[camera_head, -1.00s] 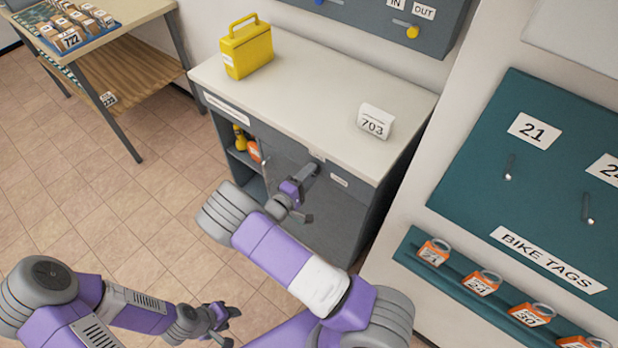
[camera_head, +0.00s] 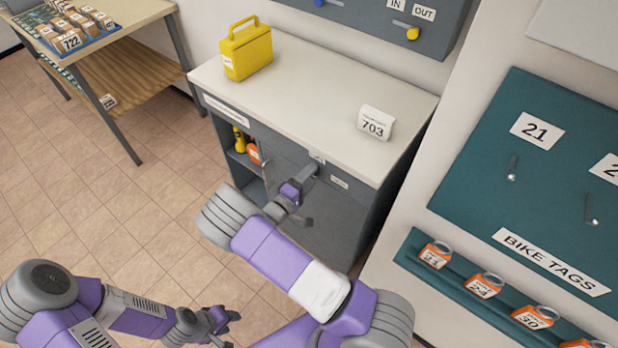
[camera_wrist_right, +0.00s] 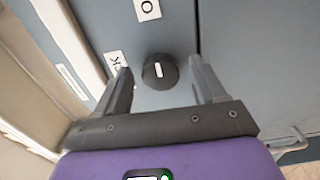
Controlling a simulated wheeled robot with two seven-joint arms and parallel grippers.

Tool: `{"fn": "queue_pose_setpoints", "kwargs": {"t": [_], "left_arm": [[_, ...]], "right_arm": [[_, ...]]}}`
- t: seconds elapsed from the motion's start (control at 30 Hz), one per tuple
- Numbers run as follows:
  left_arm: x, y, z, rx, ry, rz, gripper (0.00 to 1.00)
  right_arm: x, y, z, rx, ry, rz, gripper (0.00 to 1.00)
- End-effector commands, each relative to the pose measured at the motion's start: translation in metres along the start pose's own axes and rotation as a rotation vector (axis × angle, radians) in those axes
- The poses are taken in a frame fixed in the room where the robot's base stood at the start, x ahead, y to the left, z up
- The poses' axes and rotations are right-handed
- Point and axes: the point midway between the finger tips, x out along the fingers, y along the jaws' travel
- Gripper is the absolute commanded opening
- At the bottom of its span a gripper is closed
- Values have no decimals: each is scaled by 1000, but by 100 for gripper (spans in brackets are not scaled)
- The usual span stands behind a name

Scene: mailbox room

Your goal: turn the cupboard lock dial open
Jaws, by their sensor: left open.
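The grey cupboard (camera_head: 222,112) stands against the wall with a pale top. Its round black lock dial (camera_wrist_right: 160,72) shows in the right wrist view, with a short white mark running roughly up and down the picture. A partly cut-off label starting with "O" (camera_wrist_right: 147,8) is above it; a label ending in "CK" (camera_wrist_right: 117,66) is to its left, partly behind a finger. My right gripper (camera_wrist_right: 163,76) is open, one finger on each side of the dial with visible gaps; it also shows at the cupboard front in the head view (camera_head: 308,196). My left gripper (camera_head: 226,322) is open and empty, low over the floor.
A yellow box (camera_head: 247,52) and a "703" sign (camera_head: 375,124) stand on the cupboard top. Yellow and orange items (camera_head: 253,152) are in its open left part. A teal bike tag board (camera_head: 560,150) is at right, a table (camera_head: 120,30) at far left. Floor at left is clear.

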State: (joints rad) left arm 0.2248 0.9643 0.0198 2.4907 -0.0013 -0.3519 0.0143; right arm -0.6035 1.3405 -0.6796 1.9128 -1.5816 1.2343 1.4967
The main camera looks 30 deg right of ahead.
Motion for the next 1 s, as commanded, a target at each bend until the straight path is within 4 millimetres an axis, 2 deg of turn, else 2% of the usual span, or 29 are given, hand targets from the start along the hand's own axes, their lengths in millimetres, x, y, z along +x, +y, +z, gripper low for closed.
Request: {"fn": "queue_pose_setpoints", "kwargs": {"t": [0.3,0.7,0.83,1.0], "left_arm": [[-1,0,0,0,0,0,43],[-7,3,0,0,0,0,43],[-8,3,0,0,0,0,43],[-8,3,0,0,0,0,43]], "right_arm": [[-4,0,0,-1,2,0,70],[-64,1,-1,0,3,0,70],[-74,0,0,-1,1,0,70],[-76,0,0,-1,0,1,70]]}}
